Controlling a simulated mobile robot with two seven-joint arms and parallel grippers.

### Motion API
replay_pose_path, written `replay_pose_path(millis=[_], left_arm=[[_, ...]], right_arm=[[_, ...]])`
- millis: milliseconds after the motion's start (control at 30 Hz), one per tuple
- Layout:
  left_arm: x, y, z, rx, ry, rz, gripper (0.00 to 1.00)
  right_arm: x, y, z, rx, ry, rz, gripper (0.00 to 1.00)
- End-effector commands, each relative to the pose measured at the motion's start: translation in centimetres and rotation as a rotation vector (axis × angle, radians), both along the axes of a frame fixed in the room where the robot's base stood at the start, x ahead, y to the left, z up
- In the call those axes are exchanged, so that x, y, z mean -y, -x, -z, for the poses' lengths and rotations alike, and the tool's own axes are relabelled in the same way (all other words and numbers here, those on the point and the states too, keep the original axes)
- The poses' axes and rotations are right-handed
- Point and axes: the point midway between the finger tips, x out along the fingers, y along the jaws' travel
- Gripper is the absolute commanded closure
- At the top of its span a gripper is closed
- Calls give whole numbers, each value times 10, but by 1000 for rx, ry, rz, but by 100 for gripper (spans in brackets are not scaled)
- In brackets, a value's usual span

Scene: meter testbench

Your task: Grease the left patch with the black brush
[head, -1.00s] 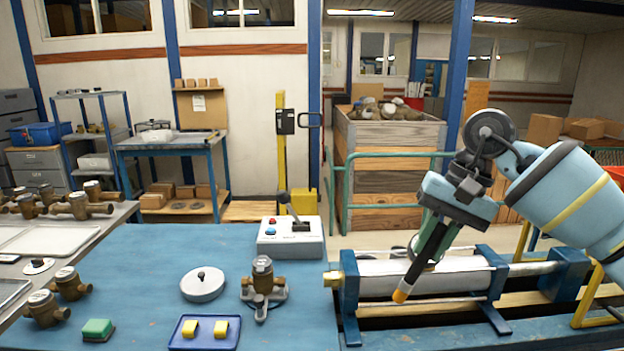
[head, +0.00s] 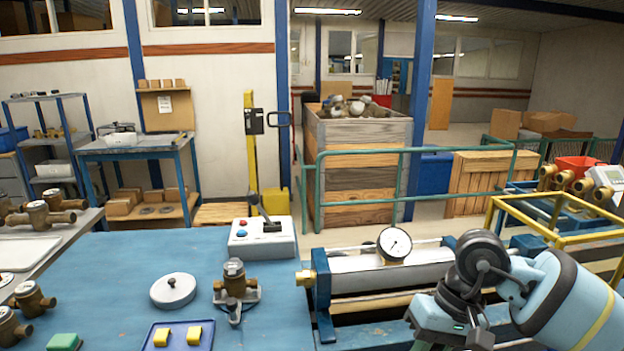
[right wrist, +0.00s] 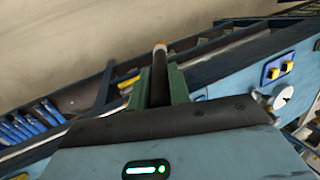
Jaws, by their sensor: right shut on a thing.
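My right gripper (right wrist: 160,88) is shut on the black brush (right wrist: 159,68), a dark rod with a pale orange end, in the right wrist view. In the head view my right arm is at the lower right, and the fingers and brush are below the frame. I cannot tell whether these are the patches. The tray (right wrist: 264,76) also shows in the right wrist view, apart from the brush. My left gripper is not in view.
A green block (head: 63,342), a round grey lid (head: 173,290) and a brass meter (head: 235,281) stand on the blue table (head: 110,265). A control box (head: 262,241) is behind. The pipe bench with a dial gauge (head: 394,244) is near my right arm.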

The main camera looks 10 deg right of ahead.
Motion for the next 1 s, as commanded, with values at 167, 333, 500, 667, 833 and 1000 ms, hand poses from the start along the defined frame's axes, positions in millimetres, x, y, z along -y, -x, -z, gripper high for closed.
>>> replay_pose_path(millis=[167, 333, 500, 667, 833, 1000], left_arm=[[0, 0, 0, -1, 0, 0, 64], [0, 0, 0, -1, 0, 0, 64], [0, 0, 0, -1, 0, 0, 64], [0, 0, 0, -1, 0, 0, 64], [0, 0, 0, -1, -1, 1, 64], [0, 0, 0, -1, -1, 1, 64]], right_arm=[[-1, 5, 26, -9, -4, -1, 100], [-3, 21, 79, -15, -9, 0, 100], [-3, 43, 132, -13, -10, 1, 100], [-1, 63, 168, -7, -6, 1, 100], [0, 75, 187, -3, -1, 2, 100], [1, 77, 191, -1, 0, 2, 100]])
